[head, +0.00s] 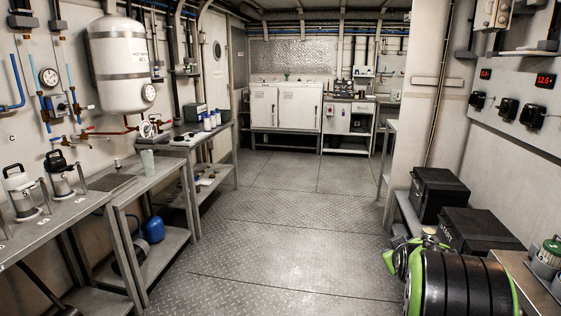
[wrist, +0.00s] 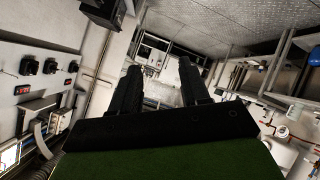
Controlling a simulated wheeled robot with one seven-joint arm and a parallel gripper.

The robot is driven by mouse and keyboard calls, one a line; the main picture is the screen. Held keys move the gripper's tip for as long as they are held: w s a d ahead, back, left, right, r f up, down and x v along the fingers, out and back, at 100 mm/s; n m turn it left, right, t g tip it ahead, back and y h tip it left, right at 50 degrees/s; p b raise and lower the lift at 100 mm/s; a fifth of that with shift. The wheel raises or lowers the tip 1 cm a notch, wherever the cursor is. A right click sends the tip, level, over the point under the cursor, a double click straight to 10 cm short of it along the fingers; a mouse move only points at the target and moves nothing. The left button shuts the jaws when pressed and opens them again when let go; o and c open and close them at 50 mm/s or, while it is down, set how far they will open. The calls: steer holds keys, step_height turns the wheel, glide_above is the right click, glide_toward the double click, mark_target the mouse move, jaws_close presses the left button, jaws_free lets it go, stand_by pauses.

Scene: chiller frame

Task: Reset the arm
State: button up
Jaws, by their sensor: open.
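My gripper (wrist: 160,68) shows in the wrist view as two dark fingers with a wide gap between them. It is open, and nothing is between the fingers. The wrist view is tilted and largely upside down, with the floor at the top and the far end of the room beyond the fingertips. In the head view, a green and black part of my arm fills the bottom right corner. My gripper cannot be made out there.
Black boxes (head: 440,192) sit on the right bench beside my arm. Gauges and switches (head: 508,110) are on the right wall. A left bench (head: 108,183) holds metal canisters; a white tank (head: 122,62) hangs above. White cabinets (head: 285,107) stand at the back. The middle floor (head: 290,215) is clear.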

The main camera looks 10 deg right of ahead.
steer(key=s+a+r+y, duration=0.2)
steer(key=s+a+r, duration=0.1)
steer(key=a, duration=0.4)
steer(key=s+a+r+y, duration=0.1)
steer(key=s+a+r, duration=0.15)
steer(key=a, duration=0.45)
steer(key=s+a+f+g+y, duration=0.1)
steer(key=s+a+g+y, duration=0.1)
steer(key=s+a, duration=0.8)
steer(key=s+a+f+g+y, duration=0.15)
steer(key=s+a, duration=0.45)
steer(key=s, duration=0.7)
step_height(320, 180, up, 18)
steer(key=s+g+p, duration=0.1)
steer(key=p, duration=1.7)
steer(key=shift+f+m, duration=0.25)
steer(key=shift+m, duration=0.05)
